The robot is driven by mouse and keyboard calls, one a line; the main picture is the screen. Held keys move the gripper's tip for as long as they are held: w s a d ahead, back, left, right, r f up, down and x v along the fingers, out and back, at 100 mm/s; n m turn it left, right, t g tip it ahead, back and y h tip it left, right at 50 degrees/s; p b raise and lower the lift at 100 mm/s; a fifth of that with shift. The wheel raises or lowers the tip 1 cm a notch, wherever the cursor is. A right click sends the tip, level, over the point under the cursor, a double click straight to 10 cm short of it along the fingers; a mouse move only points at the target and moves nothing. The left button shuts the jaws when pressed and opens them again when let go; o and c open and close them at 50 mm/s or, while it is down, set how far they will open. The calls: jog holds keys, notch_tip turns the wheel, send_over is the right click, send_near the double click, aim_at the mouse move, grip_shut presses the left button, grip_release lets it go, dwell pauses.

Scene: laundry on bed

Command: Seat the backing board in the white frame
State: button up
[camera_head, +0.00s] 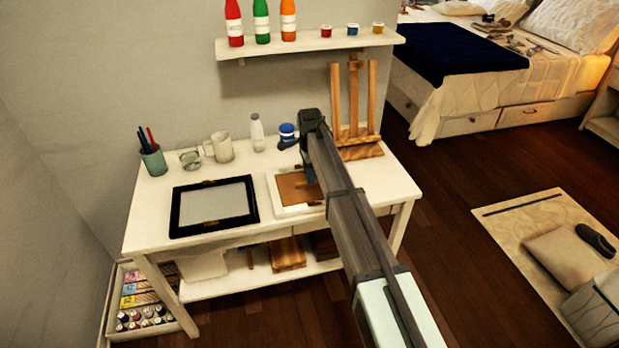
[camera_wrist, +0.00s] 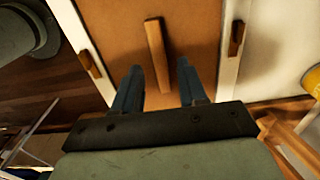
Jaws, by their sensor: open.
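The white frame (camera_head: 286,211) lies on the desk, and its white border also shows in the wrist view (camera_wrist: 232,65). The brown backing board (camera_head: 293,187) lies within the border, and it fills the middle of the wrist view (camera_wrist: 110,25). I cannot tell whether it sits flush all round. A wooden strip (camera_wrist: 157,55) stands out from the board. Small wooden tabs (camera_wrist: 90,62) (camera_wrist: 236,38) sit at the left and right borders. My gripper (camera_wrist: 159,68) is open and empty, one finger on each side of the strip's near end. In the head view my arm hides the frame's right part.
A black frame (camera_head: 177,226) lies to the left on the white desk (camera_head: 145,232). Behind stand a pen cup (camera_head: 153,162), a mug (camera_head: 220,147), a white bottle (camera_head: 257,134), a blue-lidded jar (camera_head: 287,132) and a wooden easel (camera_head: 355,110). A shelf (camera_head: 260,47) hangs above.

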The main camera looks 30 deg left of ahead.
notch_tip(320, 180, up, 10)
jog(key=shift+f, duration=0.15)
dwell(0.7)
jog(key=d+f+n, duration=0.1)
jog(key=d+f, duration=0.3)
jog(key=d, duration=0.3)
jog(key=d+f+n+g+h, duration=0.1)
jog(key=d+f+n, duration=0.1)
jog(key=d+f, duration=0.35)
jog(key=d+f+n, duration=0.1)
jog(key=d+f, duration=0.1)
jog(key=d, duration=0.7)
jog(key=s+d+f+n+g, duration=0.1)
jog(key=s+d+f, duration=0.4)
jog(key=d+f, duration=0.45)
jog(key=s+d+f+n+g, duration=0.1)
jog(key=s+d+f, duration=0.4)
jog(key=d+f, duration=0.5)
jog(key=s+d+f+n+g, duration=0.1)
jog(key=s+d+f, duration=0.4)
jog(key=s, duration=0.6)
jog(key=s+d+f+n+g, duration=0.1)
jog(key=s+d+f, duration=0.5)
jog(key=s, duration=0.6)
jog(key=s+d+f+n+g+y, duration=0.1)
jog(key=s+d+f, duration=0.5)
jog(key=s, duration=0.5)
jog(key=shift+s+d+f+g, duration=0.2)
jog(key=shift+s+d+g, duration=0.2)
jog(key=shift+d, duration=0.6)
